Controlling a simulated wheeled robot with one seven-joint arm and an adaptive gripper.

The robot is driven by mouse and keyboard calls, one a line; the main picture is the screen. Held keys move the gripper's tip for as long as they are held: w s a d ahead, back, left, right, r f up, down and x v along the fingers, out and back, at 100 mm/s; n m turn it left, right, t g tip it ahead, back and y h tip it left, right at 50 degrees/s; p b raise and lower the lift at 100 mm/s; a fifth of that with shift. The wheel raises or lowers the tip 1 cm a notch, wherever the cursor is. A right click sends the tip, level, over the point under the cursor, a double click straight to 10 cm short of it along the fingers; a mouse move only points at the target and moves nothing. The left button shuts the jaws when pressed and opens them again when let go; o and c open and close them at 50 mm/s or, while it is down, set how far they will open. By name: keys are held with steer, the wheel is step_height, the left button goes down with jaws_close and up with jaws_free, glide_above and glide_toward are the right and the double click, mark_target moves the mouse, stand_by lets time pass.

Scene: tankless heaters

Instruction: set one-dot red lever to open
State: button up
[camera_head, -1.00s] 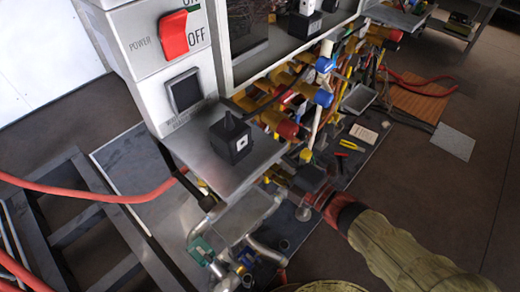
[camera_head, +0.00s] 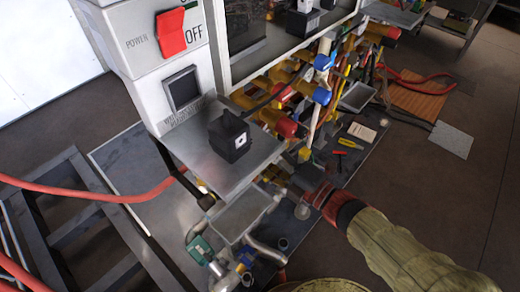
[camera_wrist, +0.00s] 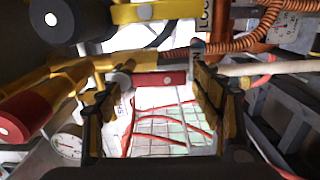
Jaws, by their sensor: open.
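In the wrist view a short red bar (camera_wrist: 160,78), which looks like the red lever, lies across the picture with a small pale mark on it. My gripper (camera_wrist: 152,92) is open, its fingers to either side of and below the bar; I cannot tell whether they touch it. In the head view my gripper (camera_head: 308,182) is dark and low beside the pipes, and the lever cannot be made out there.
Yellow pipes with red (camera_head: 287,127) and blue ends crowd around my gripper. A metal shelf (camera_head: 190,155) holds a black block (camera_head: 230,138) with a white dot. A gauge (camera_wrist: 67,143) is at lower left in the wrist view. Open floor (camera_head: 440,200) lies to the right.

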steer(key=shift+d, duration=0.1)
steer(key=v, duration=1.1)
steer(key=shift+s+d, duration=0.3)
stand_by(0.3)
stand_by(0.4)
